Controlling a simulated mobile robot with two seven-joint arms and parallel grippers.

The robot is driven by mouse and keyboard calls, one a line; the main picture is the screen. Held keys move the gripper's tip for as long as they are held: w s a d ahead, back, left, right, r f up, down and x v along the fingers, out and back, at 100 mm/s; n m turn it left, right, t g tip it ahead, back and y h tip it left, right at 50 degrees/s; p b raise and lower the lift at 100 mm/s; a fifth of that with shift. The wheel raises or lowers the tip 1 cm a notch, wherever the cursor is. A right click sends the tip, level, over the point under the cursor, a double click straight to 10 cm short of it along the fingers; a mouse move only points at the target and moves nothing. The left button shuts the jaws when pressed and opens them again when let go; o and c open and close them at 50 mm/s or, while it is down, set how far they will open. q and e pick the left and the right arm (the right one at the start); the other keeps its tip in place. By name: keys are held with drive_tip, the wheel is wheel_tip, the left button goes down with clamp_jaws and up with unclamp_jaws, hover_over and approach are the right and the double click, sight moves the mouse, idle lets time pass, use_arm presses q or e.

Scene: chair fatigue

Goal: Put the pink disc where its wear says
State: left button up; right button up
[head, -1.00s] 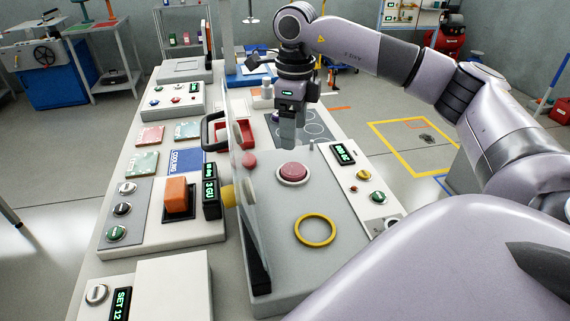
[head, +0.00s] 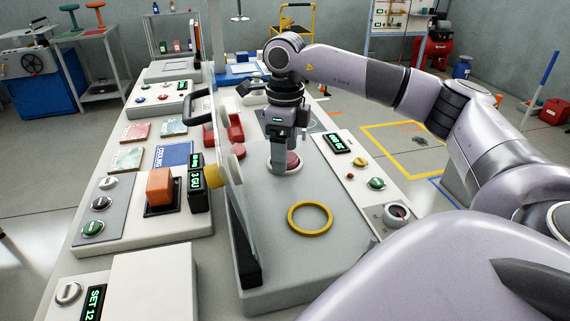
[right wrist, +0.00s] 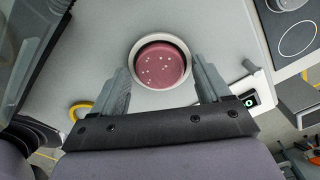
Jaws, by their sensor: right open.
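The pink disc (head: 294,158) sits in a round white seat on a grey platform (head: 270,270). In the right wrist view the disc (right wrist: 160,65) shows several pale specks on its face, inside the seat's rim (right wrist: 186,45). My right gripper (head: 287,158) points down at the disc and partly hides it in the head view. In the right wrist view its two fingers (right wrist: 163,88) are spread apart, with the disc between and just beyond them; nothing is held. Whether the fingers touch the seat is unclear. My left gripper is not in view.
A clear upright panel (head: 232,200) stands close left of the gripper. A yellow ring (head: 310,218) lies in front of the disc. A blue COOLING plate (head: 173,154) and several coloured plates lie left. A red tray (head: 235,128) stands behind the panel.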

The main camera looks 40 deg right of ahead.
drive_tip(key=shift+c, duration=0.6)
drive_tip(key=c, duration=0.8)
drive_tip(key=shift+r+p, duration=0.8)
drive_tip(key=shift+r, duration=0.15)
drive_tip(key=shift+r+p, duration=1.35)
drive_tip(key=shift+r, duration=0.25)
